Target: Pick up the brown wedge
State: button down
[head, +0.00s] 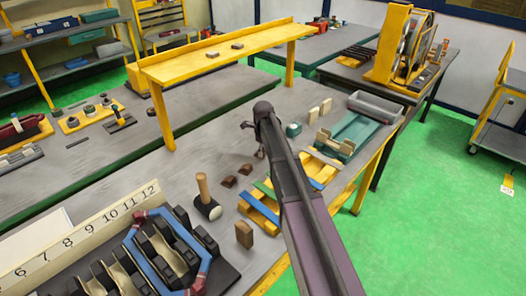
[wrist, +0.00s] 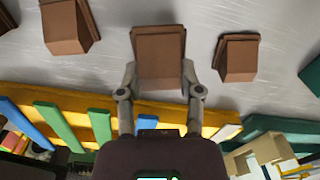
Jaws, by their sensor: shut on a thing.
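My gripper (wrist: 159,68) is shut on a brown wedge (wrist: 160,48), with one finger against each side of its near end. The wedge is a blocky brown piece with a stepped edge. Whether it touches the table cannot be told. Two more brown pieces flank it in the wrist view, one at left (wrist: 68,28) and one at right (wrist: 238,58). In the head view my gripper (head: 261,150) is small and dark beside two brown wedges (head: 229,181) (head: 246,169) on the grey table; the held wedge cannot be made out there.
A yellow rack with coloured strips (head: 259,207) lies close to my gripper. A mallet (head: 207,197), a standing brown block (head: 244,234) and a blue-framed stator fixture (head: 165,246) are nearer. A green cradle (head: 346,135) stands at right, and a yellow raised shelf (head: 220,50) spans behind.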

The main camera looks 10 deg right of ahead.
aim_at(263, 150)
jog(key=shift+r+p, duration=3.2)
jog(key=shift+r, duration=0.35)
jog(key=shift+s, duration=0.1)
